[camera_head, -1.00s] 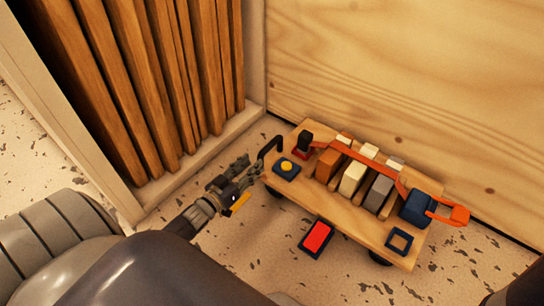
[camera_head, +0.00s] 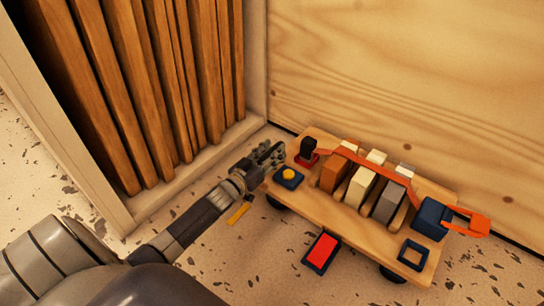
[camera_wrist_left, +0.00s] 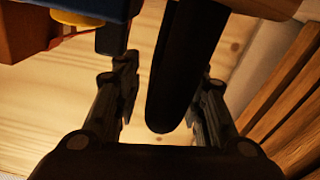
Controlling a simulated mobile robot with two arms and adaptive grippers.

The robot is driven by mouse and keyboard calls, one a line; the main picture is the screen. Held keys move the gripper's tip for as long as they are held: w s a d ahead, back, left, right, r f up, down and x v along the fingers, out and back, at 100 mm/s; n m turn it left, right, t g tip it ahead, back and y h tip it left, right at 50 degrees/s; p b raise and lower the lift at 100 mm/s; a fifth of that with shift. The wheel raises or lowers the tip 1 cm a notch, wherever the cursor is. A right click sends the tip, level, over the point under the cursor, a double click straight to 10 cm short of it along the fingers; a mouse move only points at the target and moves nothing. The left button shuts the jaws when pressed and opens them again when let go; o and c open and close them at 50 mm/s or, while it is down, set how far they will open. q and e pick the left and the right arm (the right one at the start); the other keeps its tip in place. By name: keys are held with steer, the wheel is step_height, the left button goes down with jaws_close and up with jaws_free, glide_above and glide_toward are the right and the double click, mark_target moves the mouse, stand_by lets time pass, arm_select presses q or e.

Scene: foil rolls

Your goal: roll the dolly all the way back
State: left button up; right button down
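The dolly (camera_head: 330,215) is a low wooden platform on dark wheels, standing on the floor along the plywood wall. It carries several blocks under an orange strap (camera_head: 372,160), with a blue ratchet part (camera_head: 431,217) at its right end. My left gripper (camera_head: 272,152) is at the dolly's left end, where it hides the black handle in the head view. In the left wrist view the dark handle bar (camera_wrist_left: 180,75) lies between the two fingers (camera_wrist_left: 168,95), with gaps on both sides. The fingers are open around it. My right gripper is out of view.
A pale frame with upright wooden slats (camera_head: 165,90) stands just left of the dolly. The plywood wall (camera_head: 400,80) runs close behind it. A red-topped block (camera_head: 321,252) lies by the dolly's front edge.

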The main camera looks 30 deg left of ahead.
arm_select(q)
steer(key=shift+w, duration=0.15)
steer(key=shift+c, duration=0.3)
jaws_close()
steer(key=shift+d, duration=0.1)
